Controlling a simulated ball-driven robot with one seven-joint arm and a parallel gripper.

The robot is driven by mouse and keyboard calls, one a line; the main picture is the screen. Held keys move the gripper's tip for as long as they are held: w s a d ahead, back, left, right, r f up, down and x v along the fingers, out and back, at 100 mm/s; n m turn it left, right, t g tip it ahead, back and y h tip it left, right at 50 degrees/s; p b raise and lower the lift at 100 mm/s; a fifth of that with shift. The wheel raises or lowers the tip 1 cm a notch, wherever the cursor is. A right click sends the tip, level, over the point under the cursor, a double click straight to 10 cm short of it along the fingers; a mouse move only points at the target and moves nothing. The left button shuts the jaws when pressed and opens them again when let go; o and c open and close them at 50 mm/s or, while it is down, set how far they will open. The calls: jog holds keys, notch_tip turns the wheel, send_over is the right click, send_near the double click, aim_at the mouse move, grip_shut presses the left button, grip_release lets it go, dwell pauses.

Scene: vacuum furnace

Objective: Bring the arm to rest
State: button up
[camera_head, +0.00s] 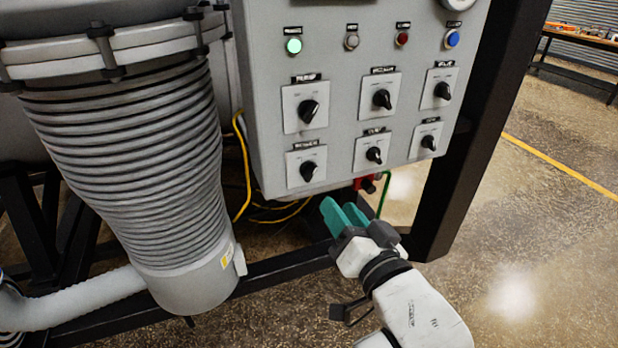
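My gripper (345,212), with two teal fingers, is at the lower middle, just below the grey control panel (262,100). The fingers point up and left, with a narrow dark gap between them. I see nothing held between them, though the inner faces are partly hidden. My white arm comes in from the bottom right. The panel has several black rotary knobs, among them one at the lower right (428,142) and one at the lower middle (374,155). A green light (294,46) is lit at the upper left.
A ribbed grey bellows (130,150) stands at left. A black frame post (480,130) rises right of the panel, and a black rail (285,265) runs low behind my gripper. Yellow cables (245,170) hang under the panel. The floor at right is clear, with a bench (590,40) far back.

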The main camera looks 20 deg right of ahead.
jog(key=s+d+f+n+g+h+p, duration=0.1)
jog(key=s+d+f+g, duration=0.25)
jog(key=f, duration=0.45)
jog(key=s+d+f+n+g+p, duration=0.15)
jog(key=s+f+g, duration=0.25)
jog(key=f, duration=0.4)
jog(key=s+d+f+n+g, duration=0.1)
jog(key=s+f+g, duration=0.3)
jog(key=s, duration=0.6)
jog(key=s+d+f+n+g, duration=0.1)
jog(key=s+f+n+g, duration=0.1)
jog(key=s+f+g, duration=0.3)
jog(key=s+f, duration=0.2)
jog(key=s, duration=0.2)
jog(key=shift+s+f+y, duration=0.4)
jog(key=shift+d+g, duration=0.1)
jog(key=shift+g, duration=0.15)
dwell(3.8)
